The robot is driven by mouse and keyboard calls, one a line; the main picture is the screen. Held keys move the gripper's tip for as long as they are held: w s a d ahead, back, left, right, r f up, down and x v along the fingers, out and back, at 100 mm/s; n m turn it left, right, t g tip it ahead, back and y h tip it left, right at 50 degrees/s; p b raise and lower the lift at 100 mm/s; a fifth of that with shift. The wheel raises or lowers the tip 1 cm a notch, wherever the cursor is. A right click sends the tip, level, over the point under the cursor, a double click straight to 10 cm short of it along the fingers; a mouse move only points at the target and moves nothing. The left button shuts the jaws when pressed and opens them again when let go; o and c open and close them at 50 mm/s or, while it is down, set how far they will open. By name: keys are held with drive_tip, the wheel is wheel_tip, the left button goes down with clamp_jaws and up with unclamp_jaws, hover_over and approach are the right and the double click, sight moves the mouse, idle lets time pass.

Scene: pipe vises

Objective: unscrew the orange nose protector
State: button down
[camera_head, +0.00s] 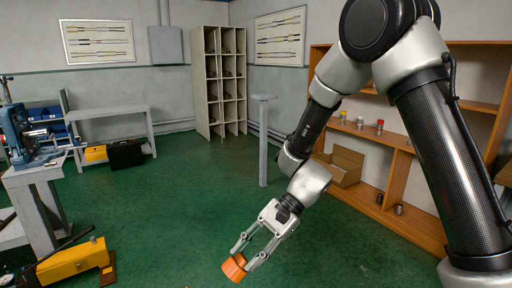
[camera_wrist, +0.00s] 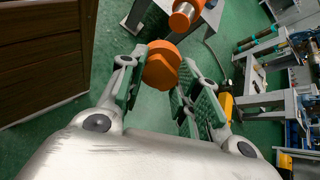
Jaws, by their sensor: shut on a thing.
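The orange nose protector (camera_head: 235,268) is a short, thick orange cap. It is held between the fingertips of my gripper (camera_head: 248,254), in the air over the green floor. In the wrist view the protector (camera_wrist: 161,66) sits between the two green-padded fingers of my gripper (camera_wrist: 160,78), apart from anything else I can see. Beyond it, near the top edge of the wrist view, is a steel cylinder with an orange end (camera_wrist: 183,17). I cannot tell whether it belongs with the protector.
A yellow unit (camera_head: 75,263) lies on the floor at lower left, near a bench with a blue vise (camera_head: 35,155). A grey post (camera_head: 263,140) stands behind my arm. A wooden shelf (camera_head: 420,210) with a cardboard box (camera_head: 343,168) is at right. The middle floor is clear.

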drive_tip(key=shift+s+a+r+t+h, duration=0.15)
drive_tip(key=shift+a+r+t+h, duration=0.1)
drive_tip(key=shift+t+h, duration=0.4)
drive_tip(key=shift+d+f+t+h, duration=0.1)
drive_tip(key=shift+t+h, duration=0.15)
drive_tip(key=shift+h, duration=0.35)
drive_tip(key=shift+d+f+t+h, duration=0.1)
drive_tip(key=shift+t+h, duration=0.1)
drive_tip(key=shift+h, duration=0.35)
drive_tip(key=shift+a+r+t+h, duration=0.1)
drive_tip(key=shift+t+h, duration=0.5)
drive_tip(key=shift+h, duration=0.4)
drive_tip(key=t+h, duration=0.2)
drive_tip(key=h, duration=0.1)
